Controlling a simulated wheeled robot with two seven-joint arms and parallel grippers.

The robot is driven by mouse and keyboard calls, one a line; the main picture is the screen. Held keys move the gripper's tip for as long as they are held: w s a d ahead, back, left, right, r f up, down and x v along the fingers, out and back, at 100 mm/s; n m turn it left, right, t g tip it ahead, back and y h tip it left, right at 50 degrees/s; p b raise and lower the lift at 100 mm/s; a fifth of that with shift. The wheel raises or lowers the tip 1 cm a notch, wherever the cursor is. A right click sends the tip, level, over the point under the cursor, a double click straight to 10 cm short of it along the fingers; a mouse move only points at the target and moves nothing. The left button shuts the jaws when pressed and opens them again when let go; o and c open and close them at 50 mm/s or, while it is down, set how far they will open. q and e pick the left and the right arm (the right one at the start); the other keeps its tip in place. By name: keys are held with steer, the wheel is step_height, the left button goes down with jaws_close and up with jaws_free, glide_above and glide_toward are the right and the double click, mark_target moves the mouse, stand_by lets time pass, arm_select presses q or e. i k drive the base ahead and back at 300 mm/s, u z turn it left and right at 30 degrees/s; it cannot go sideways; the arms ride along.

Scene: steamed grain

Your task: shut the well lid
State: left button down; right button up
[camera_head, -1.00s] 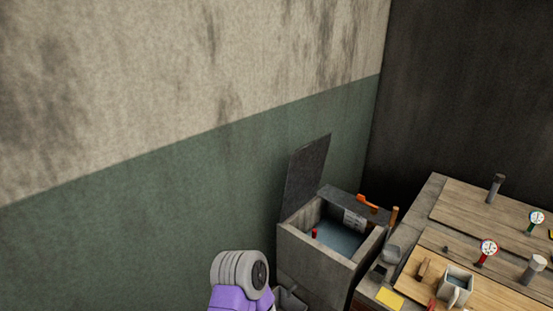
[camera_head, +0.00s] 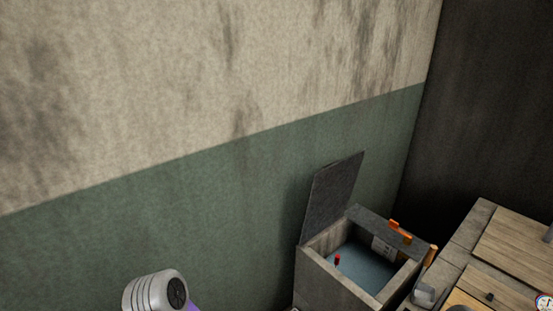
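The well is a grey box (camera_head: 330,284) at the lower right of the head view, against the green wall. Its dark lid (camera_head: 332,198) stands open, tilted up on the left side of the box. Bluish water (camera_head: 362,268) shows inside, with a small red object (camera_head: 337,259) near its left side. A grey and purple part of my arm shows at the bottom, to the left of the well and apart from it. Neither gripper is in view.
A counter (camera_head: 462,240) with wooden boards (camera_head: 520,243) stands right of the well. Orange pieces (camera_head: 400,231) lie at the well's back edge. A small grey item (camera_head: 424,294) sits on the counter's near corner. The wall (camera_head: 150,225) runs behind.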

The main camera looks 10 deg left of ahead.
mark_target(332, 188)
steer(key=u, duration=0.05)
steer(key=i, duration=0.85)
steer(key=z, duration=0.25)
